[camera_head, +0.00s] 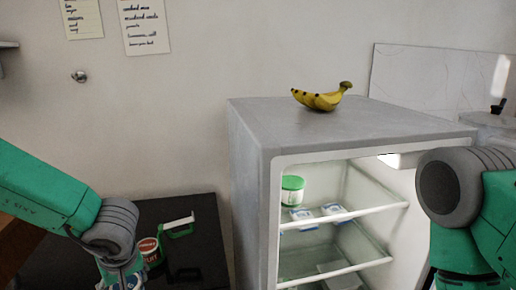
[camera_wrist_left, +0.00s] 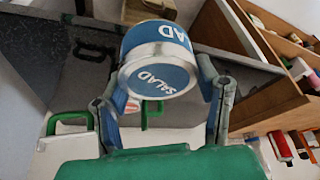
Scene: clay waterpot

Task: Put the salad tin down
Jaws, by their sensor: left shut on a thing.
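The salad tin (camera_wrist_left: 163,62) is blue with a silver rim and white SALAD lettering. In the left wrist view it sits tilted between the two fingers of my left gripper (camera_wrist_left: 160,84), which is shut on it. In the head view my left arm reaches down at the lower left, and only a blue-and-white bit of the tin (camera_head: 133,282) shows at the bottom edge. Whether the tin touches a surface cannot be told. My right arm is at the right of the head view; its gripper is out of frame.
A fruit tin (camera_head: 151,254) stands close beside my left gripper on the dark counter (camera_head: 205,225). A green-handled item (camera_head: 179,227) lies behind it. An open fridge (camera_head: 250,190) holds a green-lidded jar (camera_head: 292,190); bananas (camera_head: 322,98) lie on top. Wooden shelves (camera_wrist_left: 225,30) show in the wrist view.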

